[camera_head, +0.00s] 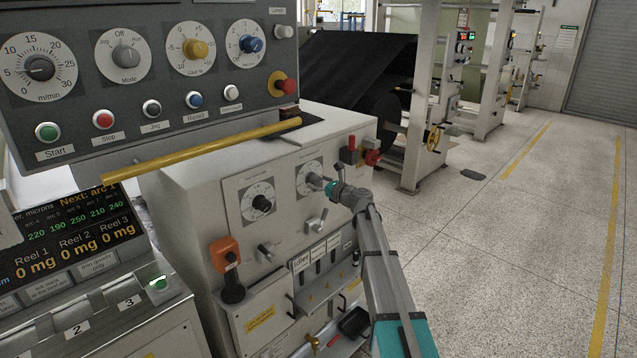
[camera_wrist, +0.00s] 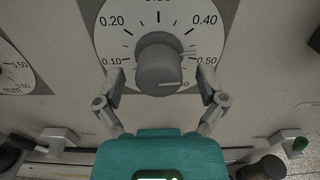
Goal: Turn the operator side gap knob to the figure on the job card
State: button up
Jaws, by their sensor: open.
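In the wrist view a grey round gap knob (camera_wrist: 158,68) sits on a white dial (camera_wrist: 118,40) with figures from 0.10 to 0.50 in sight. The top figure is cut off. The knob's pointer setting is not clear. My gripper (camera_wrist: 162,78) is open, with one finger on each side of the knob; I cannot tell whether they touch it. In the head view my gripper (camera_head: 322,185) is at the right-hand dial (camera_head: 308,168) on the grey cabinet. A second dial with a black knob (camera_head: 262,203) is to its left. I cannot make out a job card or the side labels.
A yellow bar (camera_head: 200,152) runs above the cabinet. A red-handled lever (camera_head: 352,143) and red part (camera_head: 373,157) stand near my gripper. A small lever (camera_head: 317,222) is below the dial. An orange holder (camera_head: 225,253) is lower left. The floor at right is clear.

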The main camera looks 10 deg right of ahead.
jog(key=shift+w+a, duration=0.25)
jog(key=shift+w, duration=0.05)
